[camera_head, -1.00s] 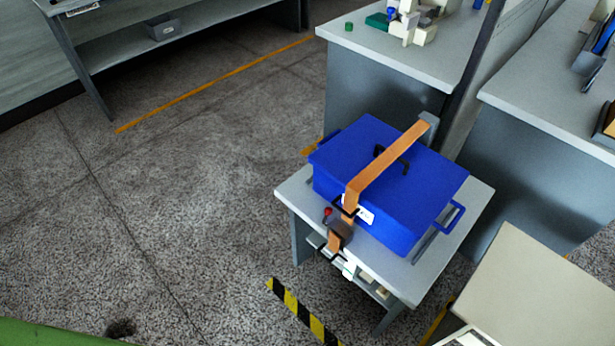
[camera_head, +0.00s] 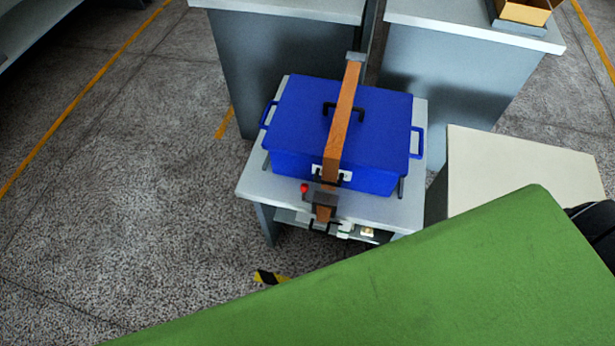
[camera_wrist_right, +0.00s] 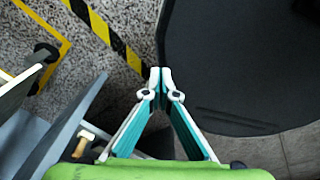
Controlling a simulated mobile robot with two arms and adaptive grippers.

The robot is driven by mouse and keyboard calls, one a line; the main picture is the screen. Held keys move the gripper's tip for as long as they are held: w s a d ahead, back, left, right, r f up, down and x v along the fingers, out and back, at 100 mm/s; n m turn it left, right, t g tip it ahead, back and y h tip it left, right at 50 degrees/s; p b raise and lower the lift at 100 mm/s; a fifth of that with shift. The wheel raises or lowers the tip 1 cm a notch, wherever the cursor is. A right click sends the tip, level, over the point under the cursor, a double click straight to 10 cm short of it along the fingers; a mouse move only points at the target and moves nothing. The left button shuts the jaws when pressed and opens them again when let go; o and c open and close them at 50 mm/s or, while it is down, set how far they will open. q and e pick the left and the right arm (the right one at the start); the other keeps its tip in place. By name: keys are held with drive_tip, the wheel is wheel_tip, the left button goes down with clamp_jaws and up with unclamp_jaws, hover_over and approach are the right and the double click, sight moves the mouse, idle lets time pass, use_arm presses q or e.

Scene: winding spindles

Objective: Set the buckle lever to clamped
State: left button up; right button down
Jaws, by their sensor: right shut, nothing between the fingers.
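A blue lidded box (camera_head: 345,120) stands on a small grey table (camera_head: 385,210) in the head view. An orange strap (camera_head: 343,115) runs over its lid and down the front. At the strap's lower front is a dark buckle (camera_head: 325,199) on the table's front edge. A small lever with a red knob (camera_head: 304,188) sticks up just left of the buckle. In the right wrist view my right gripper (camera_wrist_right: 160,74) is shut and empty, its fingertips together over the floor, apart from the buckle. My left gripper is not in view.
A large green part of mine covers the lower right of the head view. A beige surface (camera_head: 525,180) stands right of the table, and grey cabinets (camera_head: 285,70) behind. Floor (camera_head: 140,180) left of the table is clear. A yellow-black stripe (camera_wrist_right: 115,40) marks the floor.

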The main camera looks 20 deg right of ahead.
drive_tip(key=w+a+r+m, duration=0.15)
drive_tip(key=w+r, duration=0.25)
drive_tip(key=w, duration=0.4)
drive_tip(key=w+a+r+m+t, duration=0.1)
drive_tip(key=w+a+r, duration=0.2)
drive_tip(key=w+r, duration=0.35)
drive_tip(key=w+a+r+m, duration=0.1)
drive_tip(key=w+a+r, duration=0.15)
drive_tip(key=w, duration=0.75)
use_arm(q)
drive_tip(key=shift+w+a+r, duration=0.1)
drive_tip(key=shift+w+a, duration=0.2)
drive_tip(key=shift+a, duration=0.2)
use_arm(e)
wheel_tip(320, 180, up, 32)
drive_tip(key=m+g+h, duration=0.1)
drive_tip(key=m+h, duration=0.3)
drive_tip(key=m, duration=1)
hover_over(304, 193)
drive_tip(key=shift+w+a+r, duration=0.15)
drive_tip(key=shift+w+a, duration=0.25)
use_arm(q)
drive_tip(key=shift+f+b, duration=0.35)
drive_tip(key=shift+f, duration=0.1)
use_arm(e)
drive_tip(key=x, duration=1)
drive_tip(key=shift+s+a, duration=0.1)
